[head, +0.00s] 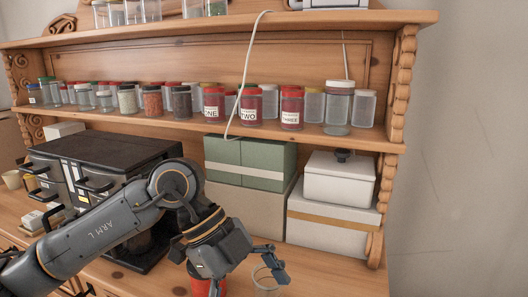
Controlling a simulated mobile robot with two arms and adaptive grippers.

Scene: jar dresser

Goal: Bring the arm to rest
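My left arm, marked "ARM L", comes in from the left, and its gripper (248,279) hangs over the front part of the dresser top. Its fingers are spread apart, with nothing visible between their tips. A red thing (208,289) shows below and behind the gripper, mostly hidden by it. A thin pale ring (265,279) shows by the right finger; I cannot tell what it belongs to. My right gripper is not in view.
Jars labelled ONE (213,113), TWO (250,115) and THREE (291,120) stand on the shelf (375,141) among several others. A black box (110,147), green boxes (267,152) and a white lidded box (340,185) stand below. The dresser top (335,275) is clear at front right.

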